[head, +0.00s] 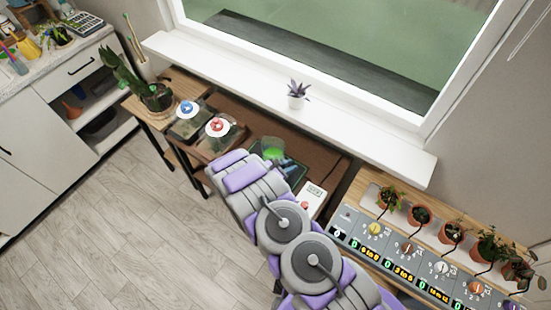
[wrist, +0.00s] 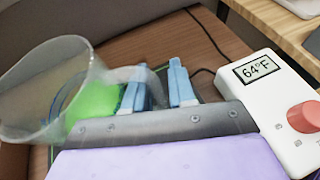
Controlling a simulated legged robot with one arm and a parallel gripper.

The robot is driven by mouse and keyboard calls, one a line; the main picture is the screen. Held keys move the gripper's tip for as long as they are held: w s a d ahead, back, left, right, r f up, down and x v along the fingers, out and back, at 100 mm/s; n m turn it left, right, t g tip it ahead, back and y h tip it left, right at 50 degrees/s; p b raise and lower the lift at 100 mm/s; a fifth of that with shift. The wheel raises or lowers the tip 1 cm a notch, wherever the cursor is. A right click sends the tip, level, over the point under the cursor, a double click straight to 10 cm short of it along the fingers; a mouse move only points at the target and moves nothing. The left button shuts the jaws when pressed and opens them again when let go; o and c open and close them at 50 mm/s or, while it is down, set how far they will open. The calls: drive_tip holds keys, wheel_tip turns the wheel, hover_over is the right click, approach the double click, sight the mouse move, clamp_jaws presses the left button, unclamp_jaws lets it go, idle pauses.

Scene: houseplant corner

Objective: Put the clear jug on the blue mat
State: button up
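The clear jug (wrist: 38,92) is large at the left of the wrist view, leaning in the picture, with bright green inside. In the head view the jug (head: 272,147) shows small just beyond my arm. A dark mat with blue-green edges (head: 293,172) lies on the brown table, partly hidden by my arm and the jug. I cannot tell whether the jug's base touches anything.
A white thermostat box (wrist: 268,92) reading 64°F, with a red knob, stands close to the right of my gripper. Two lidded containers, blue-topped (head: 187,110) and red-topped (head: 218,128), stand to the left. A control panel (head: 405,255) and potted plants are at the right.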

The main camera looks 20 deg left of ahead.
sight(284, 161)
drive_tip(key=shift+a+f, duration=0.1)
drive_tip(key=shift+a, duration=0.25)
drive_tip(key=shift+c, duration=1.4)
drive_tip(key=shift+s+a+f, duration=0.1)
drive_tip(key=shift+a, duration=0.35)
clamp_jaws()
drive_tip(key=shift+d, duration=0.45)
drive_tip(key=shift+a, duration=0.15)
drive_tip(key=shift+a+r, duration=0.1)
drive_tip(key=shift+r, duration=0.45)
drive_tip(key=r, duration=0.3)
drive_tip(key=shift+a, duration=0.25)
drive_tip(key=s+a+r+p, duration=0.1)
drive_tip(key=s+a, duration=0.8)
drive_tip(key=a, duration=0.3)
drive_tip(key=shift+a, duration=0.25)
